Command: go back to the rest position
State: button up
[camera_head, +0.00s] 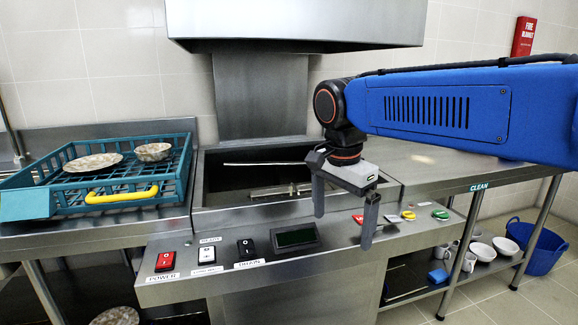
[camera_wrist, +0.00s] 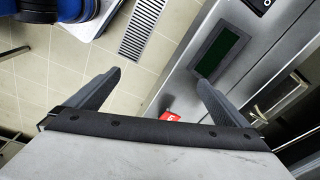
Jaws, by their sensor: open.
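My gripper (camera_head: 342,216) hangs from my blue arm, in front of the steel machine's basin and above its control panel in the head view. Its two dark fingers are apart, with nothing between them. In the wrist view my gripper (camera_wrist: 160,92) also shows open and empty, with the floor and the panel's edge beyond. The control panel (camera_head: 325,262) carries a red POWER switch (camera_head: 166,261), a white switch (camera_head: 207,254), a black DRAIN switch (camera_head: 246,249) and a dark display (camera_head: 296,237). The display also shows in the wrist view (camera_wrist: 220,50).
A teal rack (camera_head: 60,207) with a plate (camera_head: 93,162) and a bowl (camera_head: 153,151) stands on the left counter. A hood (camera_head: 295,25) hangs above. The right counter (camera_head: 440,168) looks clear. Bowls and mugs sit on the shelf below, near a blue tub (camera_head: 540,248).

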jog(key=s+d+f+n+t, duration=0.3)
jog(key=s+d+f+n, duration=0.7)
jog(key=s+d+f, duration=0.5)
jog(key=s+d, duration=0.2)
jog(key=d, duration=0.1)
jog(key=shift+f+n+t+y, duration=0.2)
jog(key=shift+n+t+y, duration=0.1)
jog(key=shift+n+y, duration=0.1)
jog(key=shift+c, duration=0.3)
dwell(0.4)
